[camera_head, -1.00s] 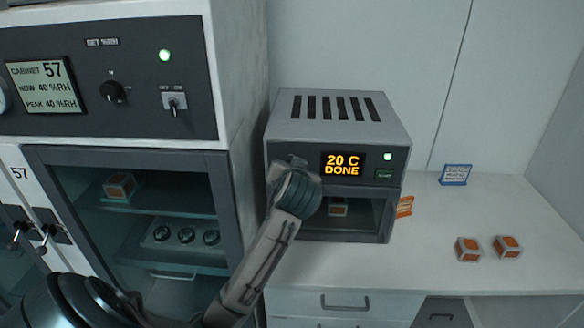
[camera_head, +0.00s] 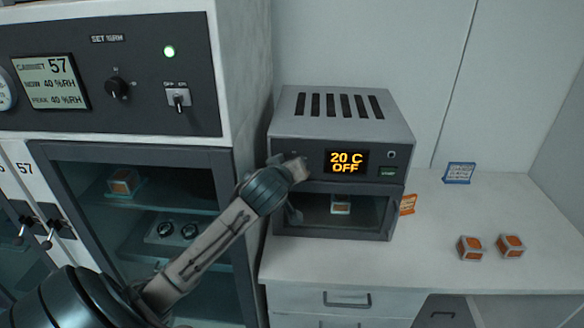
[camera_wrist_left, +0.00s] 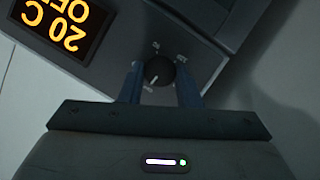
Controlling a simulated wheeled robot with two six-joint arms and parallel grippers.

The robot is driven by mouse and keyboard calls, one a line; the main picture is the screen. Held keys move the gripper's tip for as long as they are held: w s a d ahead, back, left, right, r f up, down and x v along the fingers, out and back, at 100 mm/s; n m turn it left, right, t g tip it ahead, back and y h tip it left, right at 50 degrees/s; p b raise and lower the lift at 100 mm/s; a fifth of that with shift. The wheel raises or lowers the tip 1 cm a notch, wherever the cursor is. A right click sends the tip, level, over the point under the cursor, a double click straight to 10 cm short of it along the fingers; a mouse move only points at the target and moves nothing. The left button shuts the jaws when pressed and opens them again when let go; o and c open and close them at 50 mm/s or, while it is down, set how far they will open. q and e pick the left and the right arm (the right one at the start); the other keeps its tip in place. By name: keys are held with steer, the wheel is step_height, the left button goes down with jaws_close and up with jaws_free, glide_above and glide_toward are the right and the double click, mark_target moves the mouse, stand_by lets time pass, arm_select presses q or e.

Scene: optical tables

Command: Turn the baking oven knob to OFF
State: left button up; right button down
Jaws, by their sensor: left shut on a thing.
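The baking oven (camera_head: 340,128) is a grey box on the counter. Its display (camera_head: 346,162) reads "20 C OFF" in orange, and the lamp (camera_head: 390,155) right of the display is dark. My left gripper (camera_head: 300,170) is at the left part of the oven's front panel and hides the knob in the head view. In the left wrist view the dark round knob (camera_wrist_left: 158,72) with a white pointer line sits between the two blue fingers of my left gripper (camera_wrist_left: 160,82), which is shut on it. My right gripper is not in view.
A humidity cabinet (camera_head: 150,150) with its own knob and switch stands close on the left. Two orange-and-white blocks (camera_head: 470,248) (camera_head: 510,245) and a blue-framed sign (camera_head: 459,173) are on the counter to the right. A block (camera_head: 340,204) shows inside the oven.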

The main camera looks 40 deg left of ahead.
arm_select(q)
steer(key=shift+f+n, duration=0.15)
steer(key=shift+n, duration=0.35)
steer(key=o, duration=1)
steer(key=shift+t, duration=0.3)
steer(key=shift+c, duration=0.2)
steer(key=p+v, duration=0.7)
steer(key=v, duration=0.3)
steer(key=shift+s+r+p, duration=0.2)
steer(key=shift+s+p, duration=0.2)
